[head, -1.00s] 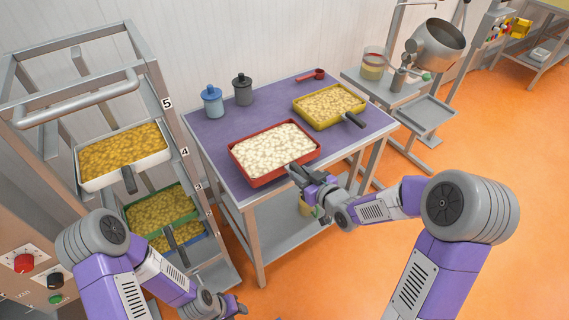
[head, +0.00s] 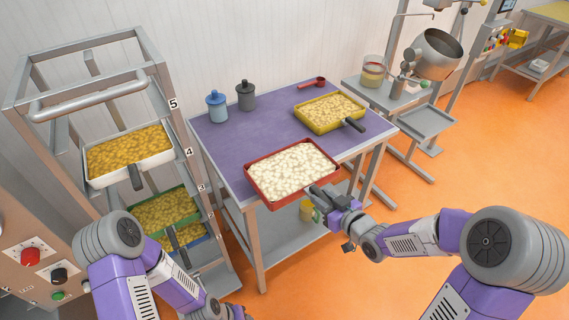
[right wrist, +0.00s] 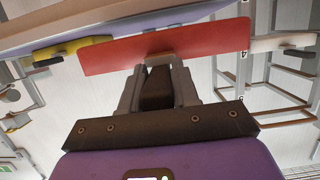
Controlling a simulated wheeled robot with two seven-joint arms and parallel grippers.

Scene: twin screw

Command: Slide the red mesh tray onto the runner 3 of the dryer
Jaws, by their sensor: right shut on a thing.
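The red mesh tray (head: 262,202), filled with pale pieces, is over the front part of the purple table in the head view. Its near side sticks out past the table's front edge, and it looks raised off the top. Its red underside or wall fills the upper middle of the right wrist view (right wrist: 200,52). My right gripper (head: 314,190) is shut on the tray's dark handle (right wrist: 157,88). The dryer (head: 180,128) stands at the left with numbered runners; label 3 (head: 201,187) is on its post. My left gripper (head: 236,312) is mostly cut off at the bottom edge.
In the dryer, a white tray (head: 103,181) sits above a green tray (head: 183,190) and a blue tray (head: 206,238), with a gap below the white one. A yellow tray (head: 330,130), two lidded jars and a red scoop (head: 314,83) are on the table (head: 225,150).

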